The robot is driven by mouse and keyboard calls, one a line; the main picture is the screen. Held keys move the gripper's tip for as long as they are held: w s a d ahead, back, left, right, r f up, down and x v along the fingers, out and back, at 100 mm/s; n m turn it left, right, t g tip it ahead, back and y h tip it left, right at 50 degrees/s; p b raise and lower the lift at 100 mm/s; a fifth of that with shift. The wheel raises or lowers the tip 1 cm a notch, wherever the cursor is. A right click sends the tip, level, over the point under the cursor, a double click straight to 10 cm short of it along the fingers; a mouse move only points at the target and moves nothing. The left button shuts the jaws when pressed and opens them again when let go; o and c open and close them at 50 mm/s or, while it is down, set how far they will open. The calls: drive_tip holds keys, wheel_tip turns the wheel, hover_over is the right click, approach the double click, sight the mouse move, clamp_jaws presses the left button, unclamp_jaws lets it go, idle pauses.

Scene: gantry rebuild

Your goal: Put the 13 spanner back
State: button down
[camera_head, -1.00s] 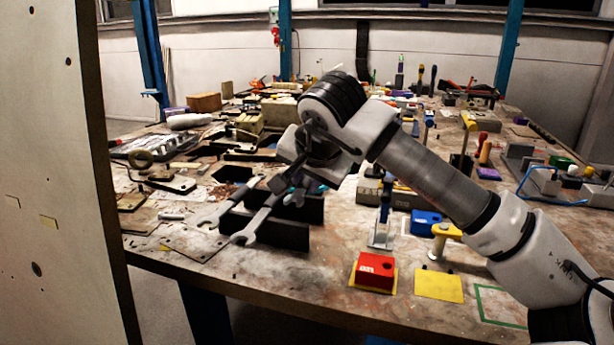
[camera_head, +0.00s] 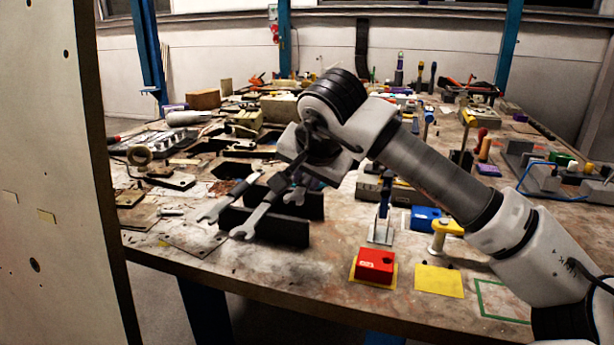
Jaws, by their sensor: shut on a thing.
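Two grey open-ended spanners slant side by side at the front left of the bench, the left spanner (camera_head: 212,209) and the right spanner (camera_head: 252,222). Their open jaws point down and left, over or against black upright blocks (camera_head: 282,230). My gripper (camera_head: 279,183) is at the upper end of the right spanner and is shut on a spanner. The wrist hides part of the grip. No size mark is readable, so I cannot tell which is the 13. I cannot tell whether the held spanner touches the blocks.
A red block (camera_head: 375,266) on a yellow base, a yellow plate (camera_head: 439,281) and a blue block (camera_head: 425,220) lie right of the spanners. A flat plate (camera_head: 194,243) lies near the front edge. A pale panel (camera_head: 45,180) stands at the left. The bench behind is crowded.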

drive_tip(key=shift+f+b, duration=0.9)
drive_tip(key=shift+f, duration=0.4)
drive_tip(key=shift+f+b, duration=0.8)
drive_tip(key=shift+f, duration=0.15)
idle(0.7)
drive_tip(key=c, duration=1.2)
unclamp_jaws()
drive_tip(key=p+v, duration=0.1)
drive_tip(key=v, duration=1.3)
drive_tip(key=shift+w+a, duration=0.1)
drive_tip(key=shift+a, duration=0.05)
